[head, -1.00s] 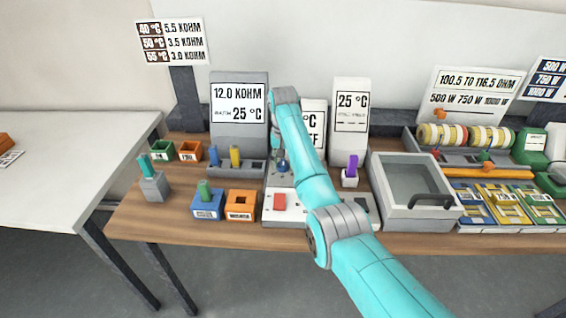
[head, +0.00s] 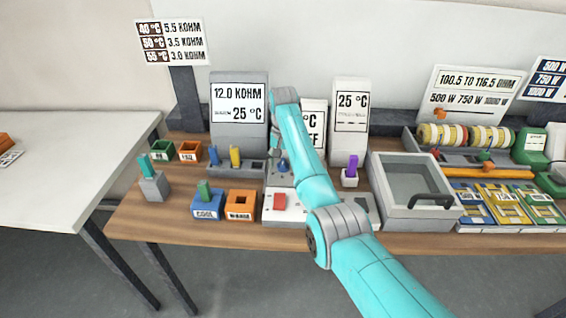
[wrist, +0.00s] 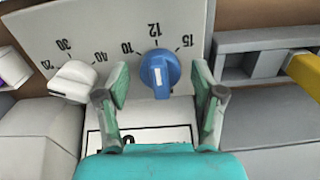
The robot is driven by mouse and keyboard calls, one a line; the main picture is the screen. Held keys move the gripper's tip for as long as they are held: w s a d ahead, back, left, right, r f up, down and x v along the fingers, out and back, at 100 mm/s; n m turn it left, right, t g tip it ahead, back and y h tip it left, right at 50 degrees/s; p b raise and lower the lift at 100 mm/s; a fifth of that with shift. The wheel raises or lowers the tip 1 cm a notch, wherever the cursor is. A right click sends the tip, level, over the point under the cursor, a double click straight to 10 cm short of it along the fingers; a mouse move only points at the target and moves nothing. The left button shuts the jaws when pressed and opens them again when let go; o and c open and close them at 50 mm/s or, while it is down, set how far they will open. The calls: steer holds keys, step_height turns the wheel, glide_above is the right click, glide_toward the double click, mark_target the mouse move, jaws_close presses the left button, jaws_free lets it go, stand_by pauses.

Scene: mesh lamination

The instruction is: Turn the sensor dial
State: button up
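The blue dial (wrist: 158,73) is a round knob with a white mark, on a pale panel (wrist: 105,25) printed with numbers such as 10, 12 and 15. Its mark lies roughly in line with the 12. My gripper (wrist: 161,84) is open, with one green-padded finger on each side of the dial and a visible gap to both. I cannot tell its height above the panel. In the head view the dial (head: 283,167) shows just below my arm's far end, where the gripper itself is mostly hidden.
A white knob (wrist: 73,82) sits left of the dial in the wrist view. In the head view, a display reading 12.0 KOHM and 25 °C (head: 239,103) stands behind. A red button (head: 280,201), an orange bin (head: 241,216) and a grey lidded box (head: 383,213) are nearby.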

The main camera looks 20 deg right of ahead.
mark_target(283, 161)
step_height(283, 161, up, 8)
steer(key=shift+f, duration=0.2)
stand_by(0.4)
